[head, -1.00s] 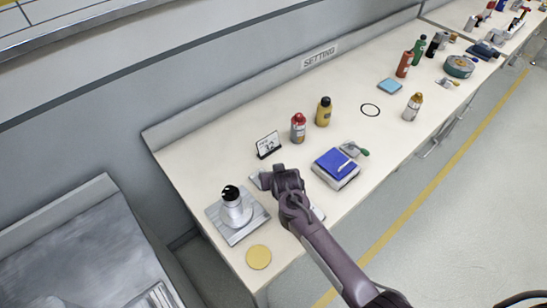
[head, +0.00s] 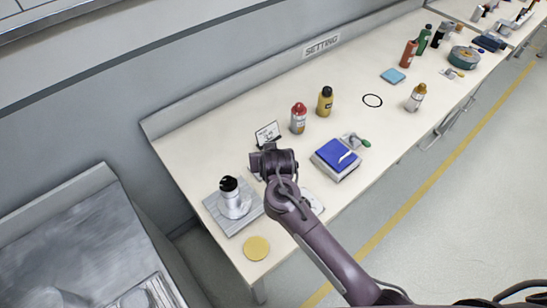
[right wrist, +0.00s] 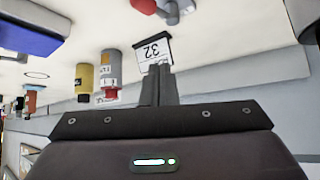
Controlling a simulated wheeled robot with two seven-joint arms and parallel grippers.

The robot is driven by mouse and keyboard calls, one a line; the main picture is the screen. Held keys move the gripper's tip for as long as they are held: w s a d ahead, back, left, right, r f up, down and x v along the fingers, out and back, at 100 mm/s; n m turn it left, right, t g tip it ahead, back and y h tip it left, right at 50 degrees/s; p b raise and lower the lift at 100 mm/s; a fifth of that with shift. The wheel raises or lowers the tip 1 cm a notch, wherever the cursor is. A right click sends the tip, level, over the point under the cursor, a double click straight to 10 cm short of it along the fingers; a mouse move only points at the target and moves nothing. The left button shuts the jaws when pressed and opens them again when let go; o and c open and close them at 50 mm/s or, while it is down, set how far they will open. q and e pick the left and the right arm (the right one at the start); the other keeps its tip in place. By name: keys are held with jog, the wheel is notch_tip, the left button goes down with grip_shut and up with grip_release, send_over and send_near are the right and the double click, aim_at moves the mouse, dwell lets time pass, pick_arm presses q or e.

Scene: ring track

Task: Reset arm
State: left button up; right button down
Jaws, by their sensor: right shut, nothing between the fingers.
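My right arm (head: 325,250) reaches in from the lower right in the head view. Its gripper (head: 262,151) is over the table, just in front of a small white number card on a stand (head: 267,134). In the right wrist view, the gripper's fingers (right wrist: 158,84) are together and empty. The card (right wrist: 155,52) shows upside down just beyond the fingertips; I cannot tell whether they touch it. My left gripper is not in view.
A white bottle (head: 235,203) with a black top stands on a grey plate left of the arm. A yellow disc (head: 256,248) lies near the edge. A blue-topped box (head: 336,158) sits right of the arm. Red-capped (head: 298,120) and yellow (head: 324,103) bottles stand behind.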

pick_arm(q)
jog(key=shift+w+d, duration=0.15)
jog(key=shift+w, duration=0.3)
pick_arm(e)
jog(key=shift+r, duration=0.1)
jog(key=s+d+r+n+g, duration=0.1)
jog(key=s+d+r+g, duration=0.2)
jog(key=s+d, duration=0.7)
jog(key=s+d+r+g, duration=0.25)
jog(key=s+d, duration=0.35)
jog(key=s, duration=0.9)
notch_tip(320, 180, down, 30)
jog(key=b, duration=0.3)
pick_arm(q)
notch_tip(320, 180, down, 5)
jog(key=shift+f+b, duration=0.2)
jog(key=shift+b, duration=1.05)
pick_arm(e)
jog(key=s+d+f+g, duration=0.1)
jog(key=s+d+f, duration=0.1)
jog(key=s+f, duration=0.8)
jog(key=s+d+f+g, duration=0.1)
jog(key=s+f, duration=1)
jog(key=f, duration=0.2)
jog(key=shift+s+d+f+n+h, duration=0.2)
jog(key=shift+d+n+h, duration=0.1)
jog(key=shift+d, duration=0.1)
